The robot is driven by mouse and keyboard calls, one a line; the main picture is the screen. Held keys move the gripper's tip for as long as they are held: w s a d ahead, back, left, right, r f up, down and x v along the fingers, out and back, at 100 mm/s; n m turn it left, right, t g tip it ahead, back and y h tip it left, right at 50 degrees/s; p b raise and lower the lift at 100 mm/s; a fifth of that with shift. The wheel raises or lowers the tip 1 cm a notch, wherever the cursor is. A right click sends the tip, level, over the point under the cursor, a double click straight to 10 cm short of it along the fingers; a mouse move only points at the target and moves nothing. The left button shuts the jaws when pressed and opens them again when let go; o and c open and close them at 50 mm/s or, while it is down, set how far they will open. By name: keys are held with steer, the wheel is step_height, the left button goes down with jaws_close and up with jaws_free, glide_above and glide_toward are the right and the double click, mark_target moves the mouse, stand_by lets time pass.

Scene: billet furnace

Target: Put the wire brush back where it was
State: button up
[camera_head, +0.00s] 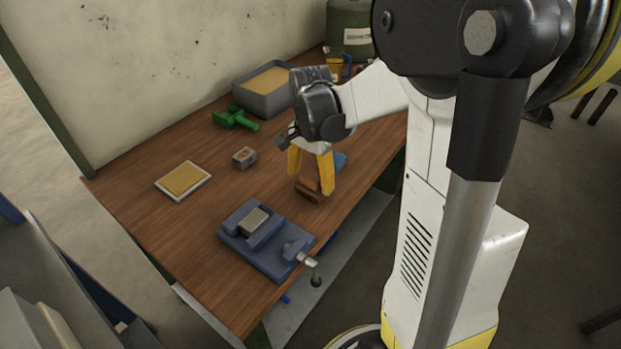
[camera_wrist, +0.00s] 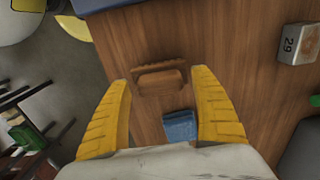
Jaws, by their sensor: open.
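A brown wooden piece (camera_head: 309,193), which looks like the wire brush, lies on the workbench near its front edge. In the wrist view this brown piece (camera_wrist: 160,80) shows as a block with a longer strip along one side; no bristles can be made out. My gripper (camera_head: 311,184) points down at it with its yellow fingers apart. In the wrist view the open fingers of my gripper (camera_wrist: 163,85) stand left and right of the brown piece, with nothing held. I cannot tell how high the fingertips are above the bench.
A blue item (camera_wrist: 180,126) lies close to the brown piece. A grey block marked 29 (camera_head: 244,157), a yellow pad on a pale plate (camera_head: 183,179), a blue vise (camera_head: 265,238), a green tool (camera_head: 236,119) and a grey bin (camera_head: 262,97) stand on the bench (camera_head: 215,205).

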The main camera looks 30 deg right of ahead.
mark_target(311, 177)
step_height(311, 177, up, 11)
steer(key=p, duration=0.4)
steer(key=s+a+r+n+t, duration=0.3)
steer(key=s+a+n+t, duration=0.4)
steer(key=s+a+n, duration=0.4)
steer(key=a+n, duration=0.2)
steer(key=n, duration=0.1)
steer(key=shift+a+r, duration=0.25)
steer(key=shift+r, duration=0.15)
steer(key=shift+d, duration=0.1)
